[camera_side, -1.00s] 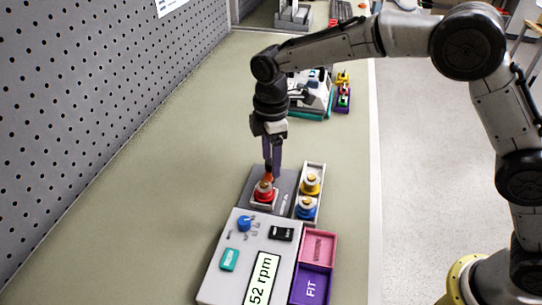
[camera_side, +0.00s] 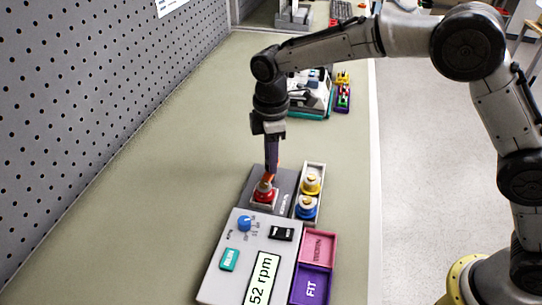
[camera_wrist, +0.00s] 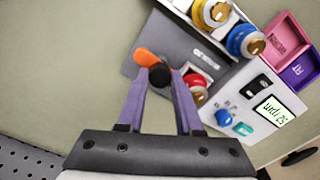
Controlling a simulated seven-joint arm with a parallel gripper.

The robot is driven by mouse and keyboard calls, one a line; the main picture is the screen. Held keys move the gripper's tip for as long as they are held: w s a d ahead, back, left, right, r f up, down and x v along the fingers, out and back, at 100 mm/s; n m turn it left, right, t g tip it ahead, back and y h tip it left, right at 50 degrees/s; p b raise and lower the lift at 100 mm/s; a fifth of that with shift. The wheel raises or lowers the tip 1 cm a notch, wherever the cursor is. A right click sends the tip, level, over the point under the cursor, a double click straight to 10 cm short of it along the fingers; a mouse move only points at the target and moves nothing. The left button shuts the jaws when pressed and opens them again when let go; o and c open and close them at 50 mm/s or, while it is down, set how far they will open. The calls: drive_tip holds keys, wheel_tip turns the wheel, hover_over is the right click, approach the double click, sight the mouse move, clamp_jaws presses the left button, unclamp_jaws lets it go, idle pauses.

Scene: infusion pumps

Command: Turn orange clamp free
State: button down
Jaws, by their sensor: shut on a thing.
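The orange clamp (camera_wrist: 146,57) shows in the wrist view as a short lever beside a dark round hub between my fingertips. In the side view only a sliver of orange (camera_side: 275,177) shows, just behind the red pump head (camera_side: 264,190); my fingers hide the rest. My gripper (camera_wrist: 160,72) has its purple fingers around the clamp's hub and is shut on it. In the side view my gripper (camera_side: 271,172) points straight down. The red head also shows in the wrist view (camera_wrist: 196,95), to the right of the fingertips.
The pump's grey panel (camera_side: 240,225) carries a blue knob (camera_side: 244,223), a teal button (camera_side: 229,260) and a display reading 52 rpm. A tray holds a yellow head (camera_side: 310,184) and a blue head (camera_side: 306,207). A pink bin (camera_side: 318,247) and a purple bin (camera_side: 311,286) stand at right.

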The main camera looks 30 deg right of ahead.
drive_tip(key=m, duration=0.8)
drive_tip(key=shift+m, duration=0.4)
drive_tip(key=m, duration=0.4)
drive_tip(key=shift+m, duration=1.9)
drive_tip(key=c, duration=0.6)
unclamp_jaws()
wheel_tip(320, 180, up, 14)
drive_tip(key=shift+f, duration=0.1)
